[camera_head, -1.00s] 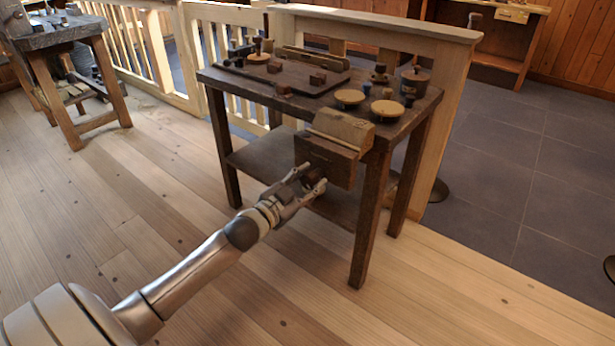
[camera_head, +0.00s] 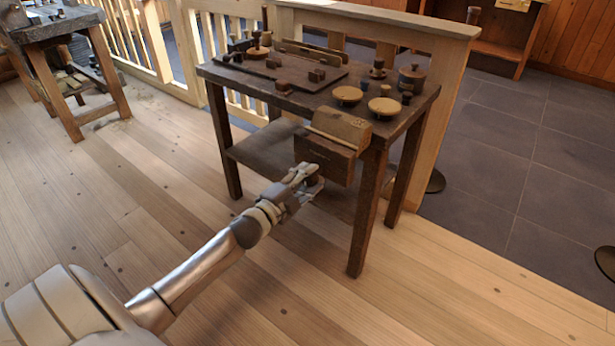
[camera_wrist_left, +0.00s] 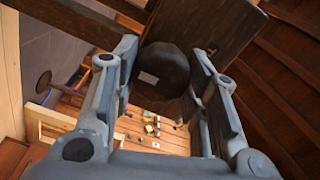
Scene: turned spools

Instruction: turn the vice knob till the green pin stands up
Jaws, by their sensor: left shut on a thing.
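The wooden vice (camera_head: 326,157) is fixed to the near edge of the dark work table, with a lighter top block. My left gripper (camera_head: 309,181) is at its front face, below the top block. In the left wrist view the dark, rounded vice knob (camera_wrist_left: 162,68) with a small pale mark sits between the fingers of my left gripper, which is shut on it. In the head view my fingers mostly hide the knob. I cannot make out a green pin in either view. My right gripper is not in view.
The table top (camera_head: 240,82) holds round discs, spools, small blocks and a dark board. A wooden railing (camera_head: 385,25) runs behind it. Another bench (camera_head: 60,35) stands at the far left. The plank floor in front is clear around my arm.

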